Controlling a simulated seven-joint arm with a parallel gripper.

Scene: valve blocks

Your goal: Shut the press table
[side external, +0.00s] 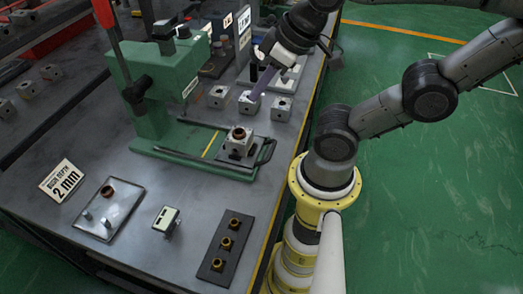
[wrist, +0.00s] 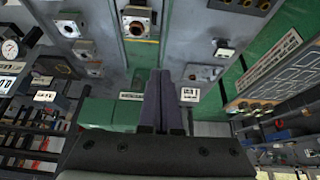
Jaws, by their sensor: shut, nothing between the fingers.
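The green press (side external: 165,85) stands on the bench with a long green base. Its press table, a dark plate with a dark bar handle (side external: 266,153), sits at the base's right end, out from under the press head. A grey valve block (side external: 239,140) with a brown ring on top rests on the plate. The block also shows at the top of the wrist view (wrist: 137,22). My gripper (side external: 256,99), with purple fingers, is shut and empty. It is above the bench, behind the press table in the side view. Its fingers also show in the wrist view (wrist: 161,75).
Several loose valve blocks (side external: 249,103) stand behind the press table.

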